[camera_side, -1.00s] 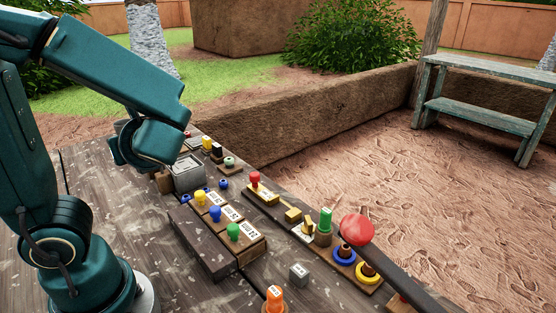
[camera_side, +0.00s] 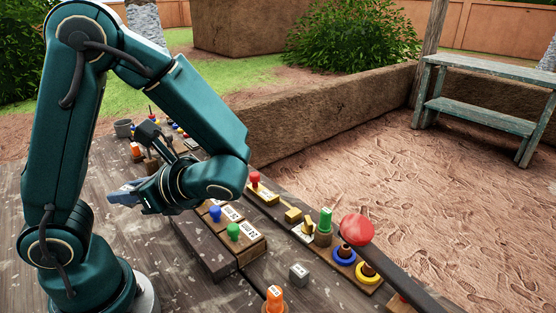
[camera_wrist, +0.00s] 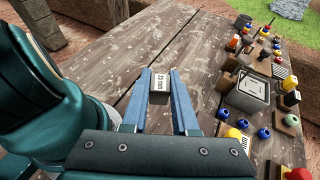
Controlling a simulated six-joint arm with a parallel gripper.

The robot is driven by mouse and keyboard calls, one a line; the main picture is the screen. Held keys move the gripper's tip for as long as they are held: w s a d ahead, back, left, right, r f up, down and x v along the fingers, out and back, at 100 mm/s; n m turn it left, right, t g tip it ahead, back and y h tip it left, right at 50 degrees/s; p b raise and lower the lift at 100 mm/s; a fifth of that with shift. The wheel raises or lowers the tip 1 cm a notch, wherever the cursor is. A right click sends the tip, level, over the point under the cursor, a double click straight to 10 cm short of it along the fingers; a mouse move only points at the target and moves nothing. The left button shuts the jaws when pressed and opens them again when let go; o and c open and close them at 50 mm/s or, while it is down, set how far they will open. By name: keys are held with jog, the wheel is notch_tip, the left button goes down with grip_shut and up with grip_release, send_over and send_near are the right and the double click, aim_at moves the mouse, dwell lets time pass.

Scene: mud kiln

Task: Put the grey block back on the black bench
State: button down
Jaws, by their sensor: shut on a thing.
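A small grey block with a white "25 mm" label (camera_wrist: 159,84) is between the fingertips of my gripper (camera_wrist: 160,80) in the wrist view. My gripper (camera_side: 120,195) is shut on it and points left over the bare table in the side view; the block is hard to make out there. Whether it touches the table is unclear. A low, dark bench-like block (camera_side: 203,247) stands in front of the wooden stand with coloured pegs in the side view.
A grey metal box (camera_wrist: 247,95) stands to the right of my gripper, with small coloured balls and pegs around it. A wooden peg stand (camera_side: 240,245), an orange piece (camera_side: 274,298) and a red ball-topped item (camera_side: 357,229) are on the table (camera_wrist: 100,65). Bare planks surround the fingers.

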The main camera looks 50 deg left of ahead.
jog(key=w+d+f+n+g+h, duration=0.2)
jog(key=d+n+g+h, duration=0.2)
jog(key=d+n+h, duration=0.2)
jog(key=w+d+f+n+g+h, duration=0.2)
jog(key=d+n+g+h, duration=0.1)
jog(key=d+n+h, duration=0.35)
jog(key=w+r+n+t+h, duration=0.4)
jog(key=w+n+t+h, duration=0.2)
jog(key=w+n+t, duration=0.35)
jog(key=w+r+n+t+h, duration=0.3)
jog(key=w+n+t+h, duration=0.4)
jog(key=w+n, duration=0.4)
jog(key=w+a+r+n+t+y, duration=0.2)
jog(key=a+n+t+y, duration=0.3)
jog(key=a+n+y, duration=0.45)
jog(key=w+a+r+n+t+y, duration=0.2)
jog(key=w+a+n+t+y, duration=0.25)
jog(key=a, duration=0.85)
jog(key=shift+n+t+h, duration=0.35)
jog(key=shift+n+t, duration=0.05)
jog(key=shift+n, duration=0.4)
jog(key=shift+s+f, duration=0.3)
jog(key=shift+f, duration=3.2)
jog(key=shift+s+f, duration=0.25)
jog(key=shift+f, duration=3.3)
jog(key=shift+s+f, duration=0.3)
jog(key=shift+f, duration=3.2)
